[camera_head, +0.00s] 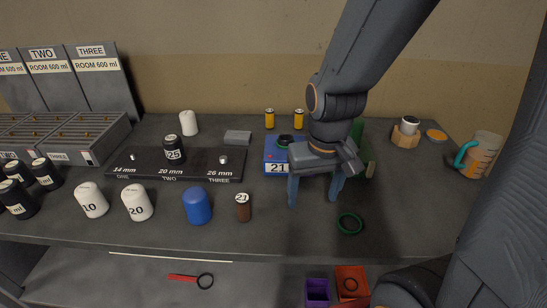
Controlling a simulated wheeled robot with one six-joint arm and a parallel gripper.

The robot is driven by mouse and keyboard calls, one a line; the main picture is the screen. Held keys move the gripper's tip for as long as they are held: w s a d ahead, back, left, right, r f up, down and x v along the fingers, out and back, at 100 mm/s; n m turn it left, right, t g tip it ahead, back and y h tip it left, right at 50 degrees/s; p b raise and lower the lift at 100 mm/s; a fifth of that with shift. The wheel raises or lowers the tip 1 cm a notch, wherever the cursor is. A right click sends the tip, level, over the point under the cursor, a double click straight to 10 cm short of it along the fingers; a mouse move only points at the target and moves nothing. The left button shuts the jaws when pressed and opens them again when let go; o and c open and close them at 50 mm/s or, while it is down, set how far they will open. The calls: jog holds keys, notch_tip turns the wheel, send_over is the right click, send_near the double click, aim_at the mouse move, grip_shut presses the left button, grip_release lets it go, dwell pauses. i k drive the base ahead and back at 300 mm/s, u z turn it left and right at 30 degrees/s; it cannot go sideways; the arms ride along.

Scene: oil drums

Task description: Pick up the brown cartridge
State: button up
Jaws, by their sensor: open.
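The brown cartridge (243,208) stands upright on the grey table, with a white label reading 21 on its upper part. It is to the right of a blue cartridge (197,206). My gripper (313,203) points down to the right of the brown cartridge, apart from it. Its two blue fingers are spread open with nothing visible between them. A blue box (275,168) marked 21 is behind the gripper and partly hidden by it.
White cartridges (137,203) stand at the left near a dark size rack (190,176). A green ring (350,223) lies right of my gripper. A measuring jug (480,155) stands at the far right. The table is bare between the brown cartridge and the front edge.

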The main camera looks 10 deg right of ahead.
aim_at(243, 204)
jog(key=u, duration=0.7)
jog(key=k, duration=0.35)
jog(key=z, duration=0.55)
